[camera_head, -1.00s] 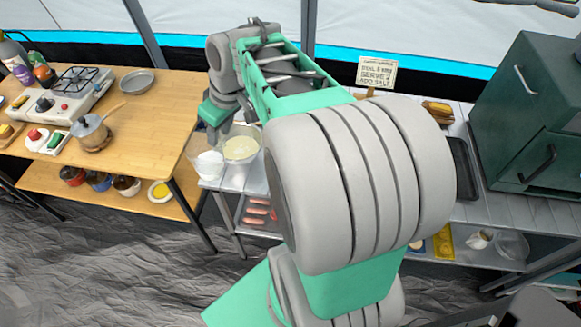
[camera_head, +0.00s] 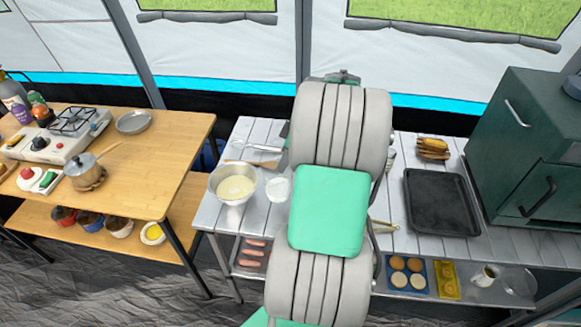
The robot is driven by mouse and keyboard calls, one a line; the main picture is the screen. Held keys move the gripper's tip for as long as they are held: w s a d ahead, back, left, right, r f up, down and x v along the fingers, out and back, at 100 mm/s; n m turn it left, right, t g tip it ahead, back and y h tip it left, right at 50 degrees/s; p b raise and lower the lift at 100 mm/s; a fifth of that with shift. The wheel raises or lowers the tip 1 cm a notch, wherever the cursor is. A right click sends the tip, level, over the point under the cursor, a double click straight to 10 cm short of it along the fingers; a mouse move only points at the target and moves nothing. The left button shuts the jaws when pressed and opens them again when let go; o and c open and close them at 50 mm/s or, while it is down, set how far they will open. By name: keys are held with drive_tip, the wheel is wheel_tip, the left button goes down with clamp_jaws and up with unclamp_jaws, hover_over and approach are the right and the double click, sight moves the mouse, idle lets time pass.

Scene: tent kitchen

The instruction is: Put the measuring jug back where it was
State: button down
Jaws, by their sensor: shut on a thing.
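A white-looking, round container (camera_head: 278,188), seen from above, is probably the measuring jug. It is over the slatted metal table (camera_head: 210,216), just right of the mixing bowl (camera_head: 233,185). The bowl holds a pale yellow mixture. My arm covers the area right of the container, and my gripper is hidden behind it. I cannot tell whether the container rests on the table or is held above it.
A black tray (camera_head: 442,202) and a green oven (camera_head: 535,150) are on the right. The wooden table (camera_head: 170,135) with a stove (camera_head: 60,135) stands left. A small jug (camera_head: 485,276) is on the lower shelf.

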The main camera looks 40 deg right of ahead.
sight(279, 180)
drive_tip(key=d+f, duration=0.1)
drive_tip(key=f, duration=0.1)
drive_tip(key=f+p, duration=0.1)
drive_tip(key=f, duration=0.1)
drive_tip(key=d+f, duration=0.1)
drive_tip(key=f, duration=0.1)
drive_tip(key=shift+w+d, duration=0.25)
drive_tip(key=shift+d, duration=0.1)
drive_tip(key=shift+f, duration=0.2)
drive_tip(key=c, duration=1)
unclamp_jaws()
drive_tip(key=shift+r, duration=0.1)
